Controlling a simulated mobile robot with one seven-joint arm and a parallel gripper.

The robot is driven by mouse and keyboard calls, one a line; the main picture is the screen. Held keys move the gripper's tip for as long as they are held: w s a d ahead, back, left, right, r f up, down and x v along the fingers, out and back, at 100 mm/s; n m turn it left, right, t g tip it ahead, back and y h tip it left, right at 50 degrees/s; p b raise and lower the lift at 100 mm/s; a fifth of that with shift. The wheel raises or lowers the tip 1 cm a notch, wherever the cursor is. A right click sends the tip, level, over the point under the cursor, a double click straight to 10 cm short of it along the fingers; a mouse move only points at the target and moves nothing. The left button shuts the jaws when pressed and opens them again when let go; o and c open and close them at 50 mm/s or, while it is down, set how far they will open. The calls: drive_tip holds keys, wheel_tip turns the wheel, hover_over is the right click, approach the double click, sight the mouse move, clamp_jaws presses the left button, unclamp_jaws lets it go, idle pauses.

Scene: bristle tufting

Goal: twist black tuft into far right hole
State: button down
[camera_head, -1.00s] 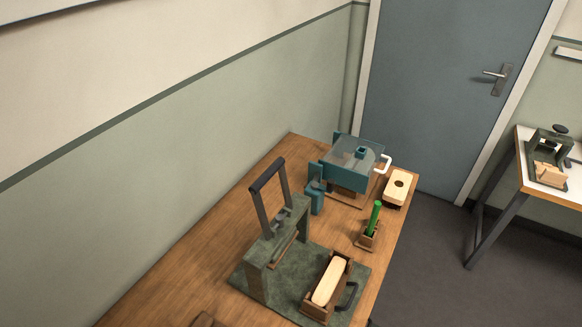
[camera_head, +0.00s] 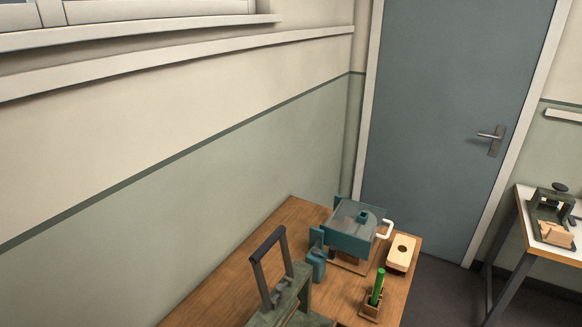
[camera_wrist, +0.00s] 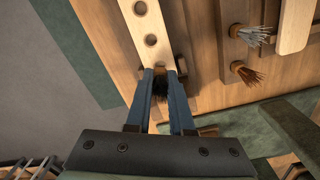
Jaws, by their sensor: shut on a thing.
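In the wrist view my gripper (camera_wrist: 160,74) is shut on a black tuft (camera_wrist: 160,86), whose dark bristles show between the two blue fingers. A pale wooden block (camera_wrist: 146,24) with round holes lies just beyond the fingertips. Two of its holes show clear, and the fingertips cover its near end. Whether the tuft's tip is inside a hole is hidden by the fingers. My gripper does not show in the head view.
To the right of the block lie a grey-bristled tuft (camera_wrist: 254,35) and a brown-bristled tuft (camera_wrist: 246,74). The head view shows a bench (camera_head: 234,262) with a teal crank box (camera_head: 350,240), a holed wooden block (camera_head: 401,254), a green rod in a holder (camera_head: 377,288) and a lever press (camera_head: 284,296).

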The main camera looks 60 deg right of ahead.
drive_tip(key=shift+f+b, duration=0.45)
drive_tip(key=shift+f, duration=0.2)
idle(0.8)
idle(0.8)
drive_tip(key=n+p, duration=0.1)
drive_tip(key=n, duration=0.4)
drive_tip(key=shift+n, duration=0.3)
drive_tip(key=shift+f, duration=0.25)
idle(0.9)
drive_tip(key=c, duration=0.7)
unclamp_jaws()
drive_tip(key=shift+o, duration=0.2)
